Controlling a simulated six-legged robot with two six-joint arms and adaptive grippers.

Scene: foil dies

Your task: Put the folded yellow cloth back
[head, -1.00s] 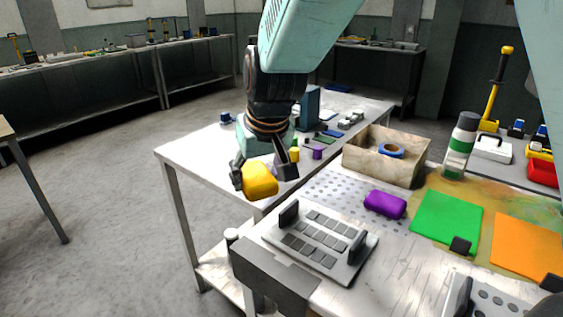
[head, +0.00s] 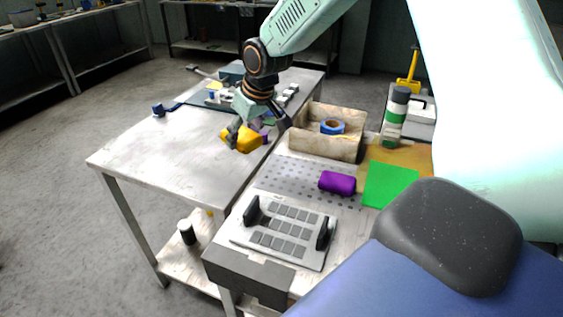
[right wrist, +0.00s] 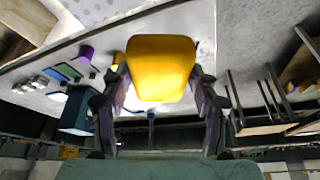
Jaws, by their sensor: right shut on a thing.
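The folded yellow cloth (head: 243,139) is a small rounded block held between the fingers of my right gripper (head: 257,137). It appears above the bench, near the line between the left bench top and the perforated plate. In the right wrist view the yellow cloth (right wrist: 160,68) fills the space between the two fingertips (right wrist: 160,85), one on each side. A similar folded purple cloth (head: 337,183) lies on the perforated plate (head: 290,178). My left gripper is not in view.
A wooden box (head: 325,143) with a roll of blue tape (head: 333,127) stands behind the purple cloth. A green mat (head: 389,184) lies to its right. A grey keypad-like fixture (head: 285,228) with two black uprights is at the front. The left bench top (head: 165,150) is largely clear.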

